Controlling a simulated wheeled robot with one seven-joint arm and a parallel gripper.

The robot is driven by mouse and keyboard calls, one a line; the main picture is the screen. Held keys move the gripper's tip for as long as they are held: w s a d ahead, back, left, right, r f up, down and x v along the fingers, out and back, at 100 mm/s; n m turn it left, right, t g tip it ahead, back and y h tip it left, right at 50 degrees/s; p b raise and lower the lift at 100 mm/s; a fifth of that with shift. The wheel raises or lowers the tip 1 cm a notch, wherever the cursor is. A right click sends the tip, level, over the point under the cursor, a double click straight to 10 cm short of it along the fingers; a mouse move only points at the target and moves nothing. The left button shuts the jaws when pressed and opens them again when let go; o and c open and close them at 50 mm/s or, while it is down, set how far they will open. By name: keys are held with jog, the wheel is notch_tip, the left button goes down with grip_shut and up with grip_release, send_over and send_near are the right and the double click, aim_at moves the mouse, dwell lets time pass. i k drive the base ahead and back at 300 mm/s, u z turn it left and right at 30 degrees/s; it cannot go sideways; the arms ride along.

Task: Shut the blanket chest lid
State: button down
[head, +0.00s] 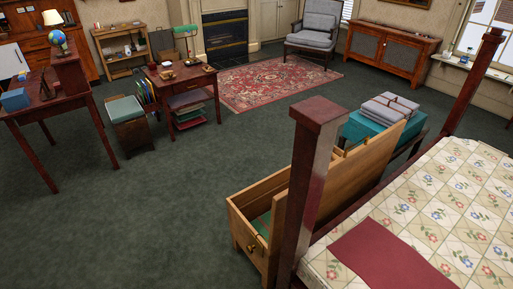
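The blanket chest (243,235) is a light wooden box at the foot of the bed, right of centre in the head view. Its lid (348,181) stands raised along the bed side, so the chest is open. Something green (262,224) shows inside the chest. A dark red bedpost (310,165) stands in front of part of the chest and lid and hides them. My gripper is not in view.
The bed (440,195) with a floral quilt and red cloth (390,256) fills the lower right. A teal bench (365,128) with folded blankets (388,107) stands behind the chest. Green carpet (165,220) left of the chest is clear. A desk (184,85) stands further back.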

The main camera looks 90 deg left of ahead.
aim_at(351, 174)
jog(key=u, duration=3.2)
jog(key=i, duration=0.95)
